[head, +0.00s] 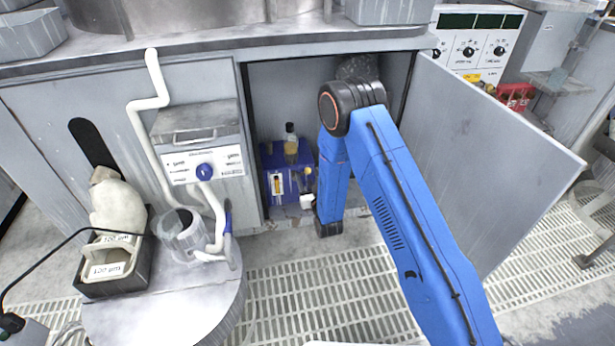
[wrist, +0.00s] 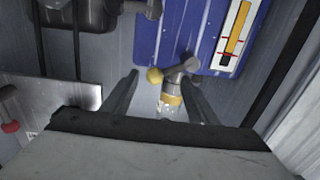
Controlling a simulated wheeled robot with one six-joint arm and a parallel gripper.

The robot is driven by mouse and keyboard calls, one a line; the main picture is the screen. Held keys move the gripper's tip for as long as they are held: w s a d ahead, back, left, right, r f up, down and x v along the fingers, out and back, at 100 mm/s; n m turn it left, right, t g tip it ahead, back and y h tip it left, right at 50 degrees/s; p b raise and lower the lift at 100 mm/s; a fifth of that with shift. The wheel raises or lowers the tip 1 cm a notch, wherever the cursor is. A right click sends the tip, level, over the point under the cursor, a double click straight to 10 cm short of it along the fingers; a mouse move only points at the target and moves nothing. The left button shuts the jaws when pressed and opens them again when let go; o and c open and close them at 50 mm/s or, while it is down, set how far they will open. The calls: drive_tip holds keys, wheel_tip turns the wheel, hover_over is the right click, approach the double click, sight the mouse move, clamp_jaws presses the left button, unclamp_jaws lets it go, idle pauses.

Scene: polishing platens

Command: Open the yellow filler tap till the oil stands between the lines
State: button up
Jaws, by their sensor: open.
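A blue oil tank (head: 291,186) stands inside the open cabinet; its face also shows in the wrist view (wrist: 185,35). Its sight gauge (wrist: 236,35) has an amber column, two red marks and a dark end. The amber reaches close to the mark nearest the dark end; the exact level is too small to tell. The tap's yellow knob (wrist: 155,75) sits beside its grey body (wrist: 180,76). A bottle with amber contents (wrist: 169,101) is close by it. My gripper (wrist: 163,84) is open, its fingers either side of the knob; I cannot tell whether they touch it.
The cabinet door (head: 480,150) stands open at right. A grey side wall and dark fittings (wrist: 85,15) are close in the wrist view. A round table (head: 170,310) with a cup (head: 183,232) and a black bin (head: 118,280) stands at left. The grated floor in front is clear.

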drive_tip(key=shift+w+a, duration=0.1)
drive_tip(key=shift+w, duration=0.25)
drive_tip(key=shift+c, duration=0.5)
clamp_jaws()
drive_tip(key=shift+s, duration=0.1)
drive_tip(key=shift+f, duration=0.1)
